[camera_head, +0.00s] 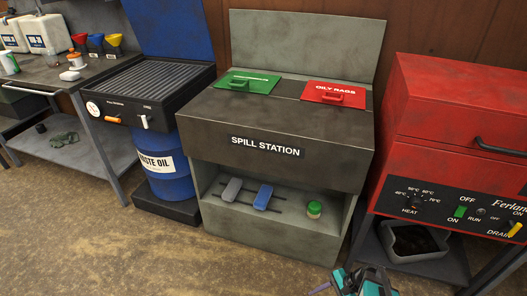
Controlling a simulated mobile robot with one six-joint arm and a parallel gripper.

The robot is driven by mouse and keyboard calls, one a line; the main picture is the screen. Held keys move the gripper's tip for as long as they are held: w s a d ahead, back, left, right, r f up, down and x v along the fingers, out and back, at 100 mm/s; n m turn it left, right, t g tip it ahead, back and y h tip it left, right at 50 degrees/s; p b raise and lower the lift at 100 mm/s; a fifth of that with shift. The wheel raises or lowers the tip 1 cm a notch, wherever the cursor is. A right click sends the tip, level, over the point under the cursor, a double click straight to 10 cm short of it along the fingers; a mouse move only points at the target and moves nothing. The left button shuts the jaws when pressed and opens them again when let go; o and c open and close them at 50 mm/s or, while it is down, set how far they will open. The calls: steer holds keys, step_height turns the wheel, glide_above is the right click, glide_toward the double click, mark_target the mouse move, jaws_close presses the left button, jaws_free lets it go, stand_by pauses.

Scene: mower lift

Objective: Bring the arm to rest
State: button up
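A teal and black part, which looks like the end of my arm with my gripper (362,281), shows at the bottom edge, right of centre. It is cut off by the frame, with a small purple piece at its left. I cannot tell whether its fingers are open or shut, or whether it holds anything. It appears in front of the spill station and left of the red washer's lower shelf, apparently apart from both.
A blue drum (165,172) and a workbench (93,120) stand left, a red washer (455,115) right. The front floor is clear.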

steer(key=s+a+f+n+g+h, duration=0.1)
steer(key=s+a+n+g+h, duration=0.1)
steer(key=s+n+h, duration=0.35)
steer(key=s+a+f+n+g+h, duration=0.1)
steer(key=s+a+n+g+h, duration=0.15)
steer(key=s+n, duration=0.55)
step_height(320, 180, up, 13)
steer(key=s+p, duration=0.1)
steer(key=p, duration=1.1)
steer(key=shift+s+r+m+g, duration=0.2)
steer(key=shift+s+m+g, duration=0.15)
